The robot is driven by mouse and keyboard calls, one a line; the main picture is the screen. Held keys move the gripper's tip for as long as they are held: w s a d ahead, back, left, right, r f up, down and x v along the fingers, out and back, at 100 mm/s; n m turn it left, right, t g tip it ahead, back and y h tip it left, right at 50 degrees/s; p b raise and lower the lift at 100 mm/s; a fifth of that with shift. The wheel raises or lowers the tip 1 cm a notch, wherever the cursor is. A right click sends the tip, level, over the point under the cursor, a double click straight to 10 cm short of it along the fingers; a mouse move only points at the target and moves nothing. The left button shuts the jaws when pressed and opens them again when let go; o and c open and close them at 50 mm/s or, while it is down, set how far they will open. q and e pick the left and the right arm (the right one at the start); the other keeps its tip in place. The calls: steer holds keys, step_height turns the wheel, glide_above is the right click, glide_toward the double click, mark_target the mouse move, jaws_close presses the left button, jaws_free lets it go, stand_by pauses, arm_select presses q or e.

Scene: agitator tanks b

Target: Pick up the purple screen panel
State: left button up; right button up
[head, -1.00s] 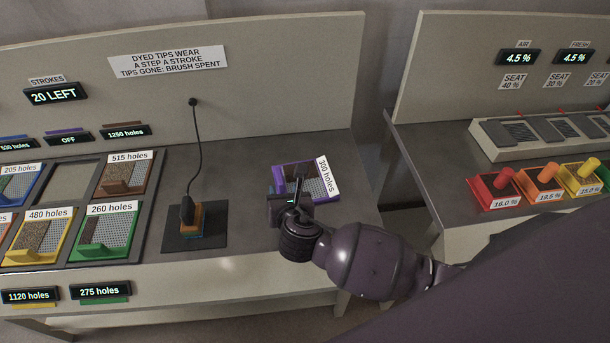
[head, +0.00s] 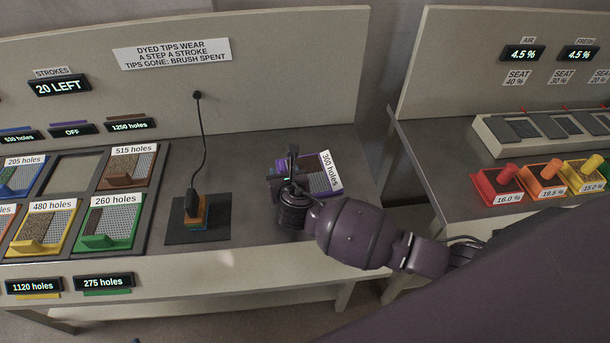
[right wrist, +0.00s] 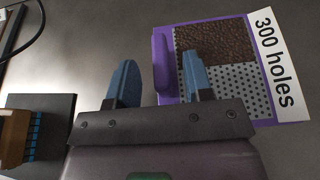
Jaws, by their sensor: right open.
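The purple screen panel (head: 322,181) lies on the grey bench top, labelled "300 holes". In the right wrist view the panel (right wrist: 236,92) has a purple frame, a dotted mesh partly covered in brown, and a raised purple grip bar (right wrist: 161,64) along its left edge. My right gripper (head: 287,168) is over the panel's left side and hides part of it. In the right wrist view my right gripper (right wrist: 159,78) is open, its two blue fingers on either side of the grip bar. Whether they touch it I cannot tell. My left gripper is not in view.
A brush block (head: 195,212) with a cable stands on a dark pad (head: 215,232) left of my right gripper. A tray of coloured screen panels, with one empty slot (head: 72,175), lies further left. A second bench (head: 440,160) stands at right, across a gap.

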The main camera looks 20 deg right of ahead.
steer(key=shift+x, duration=1.4)
steer(key=shift+s, duration=0.1)
jaws_close()
